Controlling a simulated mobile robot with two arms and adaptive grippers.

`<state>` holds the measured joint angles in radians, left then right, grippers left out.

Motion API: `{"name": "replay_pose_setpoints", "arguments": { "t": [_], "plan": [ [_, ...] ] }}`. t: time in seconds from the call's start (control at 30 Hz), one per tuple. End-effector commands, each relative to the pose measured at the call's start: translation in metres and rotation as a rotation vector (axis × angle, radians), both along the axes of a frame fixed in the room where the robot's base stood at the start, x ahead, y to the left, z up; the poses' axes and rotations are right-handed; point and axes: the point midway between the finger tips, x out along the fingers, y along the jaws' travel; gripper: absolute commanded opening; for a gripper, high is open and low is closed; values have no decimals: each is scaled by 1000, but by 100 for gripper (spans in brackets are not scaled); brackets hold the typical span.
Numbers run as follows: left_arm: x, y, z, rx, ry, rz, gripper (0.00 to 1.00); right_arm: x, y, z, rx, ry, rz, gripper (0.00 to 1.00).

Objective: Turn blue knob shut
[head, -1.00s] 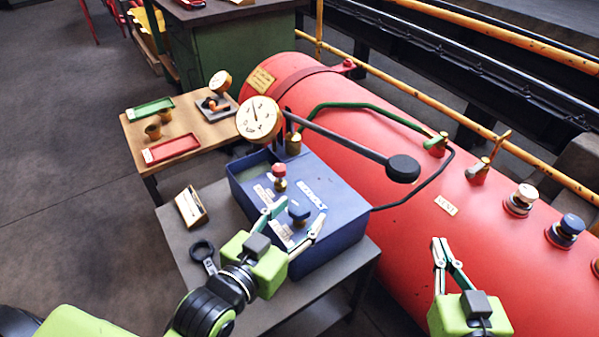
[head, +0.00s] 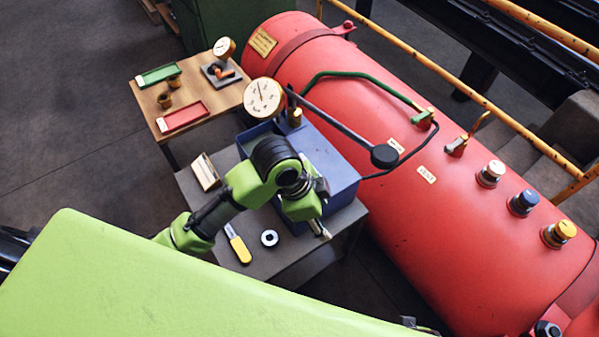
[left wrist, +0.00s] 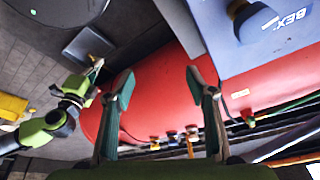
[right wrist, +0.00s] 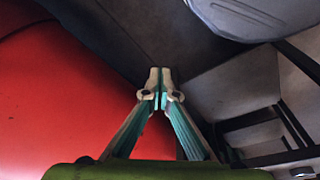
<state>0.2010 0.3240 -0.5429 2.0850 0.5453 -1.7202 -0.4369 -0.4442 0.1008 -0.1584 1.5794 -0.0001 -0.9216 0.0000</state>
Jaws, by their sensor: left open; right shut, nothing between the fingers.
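A blue knob (left wrist: 256,24) on a brass stem stands on the blue box (left wrist: 222,42) in the left wrist view. My left arm hides it in the head view, where the blue box (head: 335,168) shows around that arm. My left gripper (left wrist: 160,78) is open and empty; the knob lies right of its fingers, not between them. In the head view this gripper (head: 321,230) is at the box's near side. Another blue knob (head: 523,203) sits on the red boiler (head: 400,225). My right gripper (right wrist: 160,90) is shut and empty beside the boiler.
A white knob (head: 490,174) and a yellow knob (head: 560,233) flank the boiler's blue one. A gauge (head: 264,98) and a black-ended lever (head: 384,156) rise behind the box. A yellow-handled tool (head: 238,245) and a ring (head: 269,238) lie on the grey table (head: 285,262).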

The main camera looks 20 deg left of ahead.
Motion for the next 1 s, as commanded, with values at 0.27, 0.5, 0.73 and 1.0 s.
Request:
{"name": "replay_pose_setpoints", "arguments": {
  "t": [0.27,0.5,0.73,1.0],
  "plan": [
    [56,21,35,176,-2,-373,51,-70,-10,-103,-8,60,12,0],
    [95,64,79,306,42,-561,51,-140,-24,-154,-14,98,21,0],
    [109,87,102,349,72,-622,51,-173,-30,-168,-17,111,26,0],
    [108,88,76,349,79,-627,51,-175,-31,-167,-17,111,26,0]
  ]
}}
